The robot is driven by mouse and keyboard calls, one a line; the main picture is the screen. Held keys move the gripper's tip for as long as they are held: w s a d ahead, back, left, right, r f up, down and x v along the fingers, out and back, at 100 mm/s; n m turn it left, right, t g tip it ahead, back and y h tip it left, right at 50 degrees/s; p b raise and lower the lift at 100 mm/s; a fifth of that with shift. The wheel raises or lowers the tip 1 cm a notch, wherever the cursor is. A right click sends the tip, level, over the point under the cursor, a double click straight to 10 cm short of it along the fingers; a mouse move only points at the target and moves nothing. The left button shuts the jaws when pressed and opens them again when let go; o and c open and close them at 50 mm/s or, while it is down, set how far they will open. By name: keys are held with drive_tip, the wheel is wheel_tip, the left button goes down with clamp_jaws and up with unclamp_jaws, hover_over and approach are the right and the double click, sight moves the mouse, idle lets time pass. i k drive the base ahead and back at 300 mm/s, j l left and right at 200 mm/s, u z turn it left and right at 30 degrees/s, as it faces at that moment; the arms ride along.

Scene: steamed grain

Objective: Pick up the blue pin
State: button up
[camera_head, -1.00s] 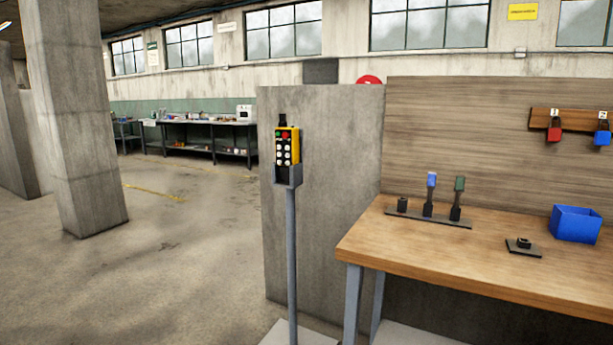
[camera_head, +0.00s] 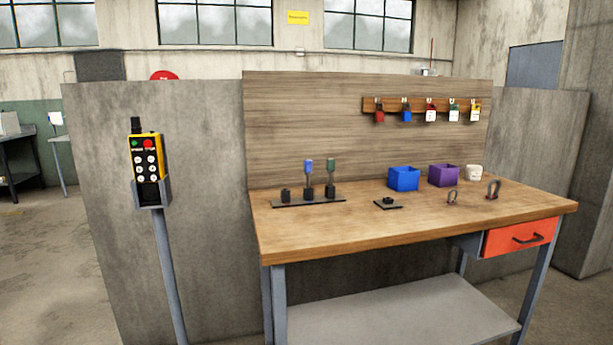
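The blue pin (camera_head: 308,167) stands upright in the middle socket of a dark rack (camera_head: 300,201) at the back left of the wooden workbench. Its blue head shows; its lower part sits inside the black socket. A dark green pin (camera_head: 331,166) stands upright in the socket to its right. The left socket (camera_head: 285,195) of the rack looks empty. My gripper is not in view.
On the workbench (camera_head: 420,223) are a small black socket block (camera_head: 388,204), a blue bin (camera_head: 404,179), a purple bin (camera_head: 443,175), a white mug (camera_head: 474,172) and two shackles. Padlocks hang behind. A yellow pendant (camera_head: 147,158) stands on a post at left. The bench's front is clear.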

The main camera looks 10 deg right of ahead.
sight(308, 163)
drive_tip(key=i+l, duration=0.35)
drive_tip(key=i, duration=0.2)
drive_tip(key=i+l+u, duration=0.1)
drive_tip(key=i+l, duration=0.2)
drive_tip(key=i, duration=0.2)
